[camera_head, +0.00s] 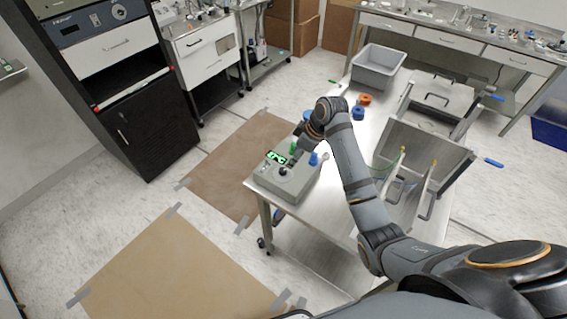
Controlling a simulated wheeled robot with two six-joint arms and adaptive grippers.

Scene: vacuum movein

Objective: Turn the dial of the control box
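The control box (290,188) is a grey-beige box on the near left corner of the steel table. It has a lit green display (276,156) and a dark round dial (283,171) on its top. My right arm comes in from the right. My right gripper (293,160) points down just above the box, very close to the dial; I cannot tell whether it touches it. Its fingers are small and partly hidden by the wrist, so their opening is unclear. My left gripper is not in view.
The wheeled steel table (335,210) also holds blue and orange round parts (363,99), a grey bin (378,67) and an open metal chamber (418,150) with blue handles. A black cabinet (140,120) stands at the left. Brown mats lie on the floor.

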